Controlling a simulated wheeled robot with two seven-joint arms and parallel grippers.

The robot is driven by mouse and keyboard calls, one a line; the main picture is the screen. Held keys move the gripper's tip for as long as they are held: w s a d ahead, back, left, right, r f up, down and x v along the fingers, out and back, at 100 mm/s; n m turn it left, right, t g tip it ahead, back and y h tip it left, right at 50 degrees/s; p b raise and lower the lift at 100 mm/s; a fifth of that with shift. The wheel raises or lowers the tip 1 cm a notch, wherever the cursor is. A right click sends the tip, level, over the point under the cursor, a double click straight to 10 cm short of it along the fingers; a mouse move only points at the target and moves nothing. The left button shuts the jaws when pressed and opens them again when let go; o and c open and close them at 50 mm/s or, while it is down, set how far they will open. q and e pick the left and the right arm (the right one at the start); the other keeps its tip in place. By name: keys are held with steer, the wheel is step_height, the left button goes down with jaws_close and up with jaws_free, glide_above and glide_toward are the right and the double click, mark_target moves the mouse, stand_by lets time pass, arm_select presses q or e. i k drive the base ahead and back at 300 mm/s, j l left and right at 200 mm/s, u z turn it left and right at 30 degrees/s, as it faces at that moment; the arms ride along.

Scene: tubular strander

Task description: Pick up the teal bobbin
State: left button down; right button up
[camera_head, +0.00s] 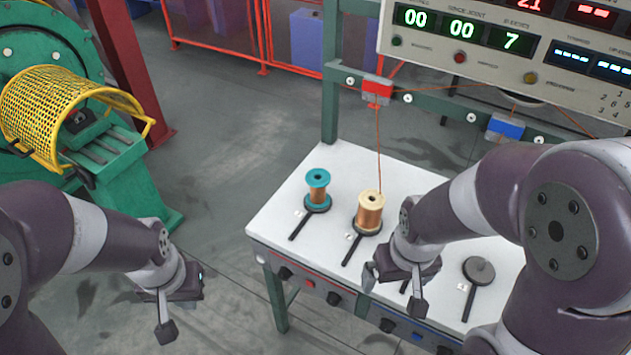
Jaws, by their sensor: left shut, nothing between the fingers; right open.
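The teal bobbin (317,188), wound with copper wire, stands upright on a dark round holder with a handle at the left of the white table (342,160). My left gripper (183,314) is shut and empty, left of the table and apart from the bobbin. My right gripper (393,290) is open over the table's front edge, to the right of and nearer than the teal bobbin, with nothing seen between its fingers.
A cream bobbin (369,212) with copper wire stands right of the teal one, its wire rising to a red guide (377,90). An empty dark holder (478,271) lies at right. A display panel (510,45) overhangs the back. A green machine with a yellow guard (60,110) stands left.

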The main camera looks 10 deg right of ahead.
mark_target(317, 179)
steer(key=i+j+z, duration=0.1)
steer(key=i+j, duration=0.15)
steer(key=i+j+z, duration=0.1)
steer(key=i+j, duration=0.15)
steer(key=j, duration=0.25)
steer(key=i+j, duration=0.2)
steer(key=j, duration=0.2)
steer(key=z, duration=0.05)
